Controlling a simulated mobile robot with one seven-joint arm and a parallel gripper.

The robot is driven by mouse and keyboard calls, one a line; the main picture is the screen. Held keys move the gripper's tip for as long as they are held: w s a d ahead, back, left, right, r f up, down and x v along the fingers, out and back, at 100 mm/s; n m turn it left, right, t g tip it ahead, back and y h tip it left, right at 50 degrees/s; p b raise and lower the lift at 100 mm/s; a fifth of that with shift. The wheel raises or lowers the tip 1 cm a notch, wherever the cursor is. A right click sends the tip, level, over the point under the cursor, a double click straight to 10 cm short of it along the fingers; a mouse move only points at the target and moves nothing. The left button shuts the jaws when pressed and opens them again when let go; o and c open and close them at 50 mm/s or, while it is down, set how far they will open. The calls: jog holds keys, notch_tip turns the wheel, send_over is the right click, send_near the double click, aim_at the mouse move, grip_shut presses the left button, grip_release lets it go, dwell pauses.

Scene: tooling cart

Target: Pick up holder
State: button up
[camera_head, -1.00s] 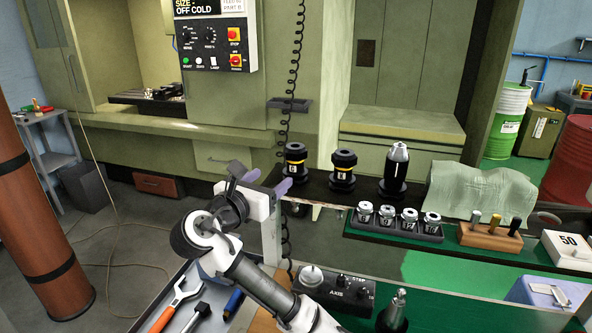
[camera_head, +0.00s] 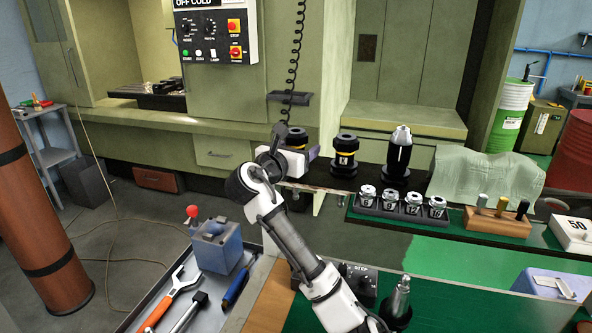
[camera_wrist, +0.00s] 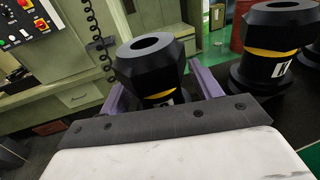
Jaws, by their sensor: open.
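Three black tool holders stand upright on the dark shelf. The left holder (camera_head: 298,138) is partly hidden behind my gripper (camera_head: 297,160) in the head view. The middle holder (camera_head: 344,158) has a yellow band and a white label, and the right holder (camera_head: 398,154) has a tapered silver tip. In the wrist view, the left holder (camera_wrist: 149,62) stands between my two purple fingers, which are apart on either side of it. Its lower part is hidden by the gripper body. The middle holder also shows to the right in the wrist view (camera_wrist: 273,48).
A black rack of several small collets (camera_head: 402,206) sits in front of the holders. A wooden block (camera_head: 497,226) with tools and a green cloth (camera_head: 487,178) lie to the right. A machine control panel (camera_head: 215,36) and hanging coiled cable (camera_head: 298,60) are behind.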

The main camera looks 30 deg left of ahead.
jog(key=shift+w, duration=0.3)
jog(key=shift+c, duration=0.4)
jog(key=c, duration=1.2)
jog(key=shift+r, duration=0.2)
grip_shut()
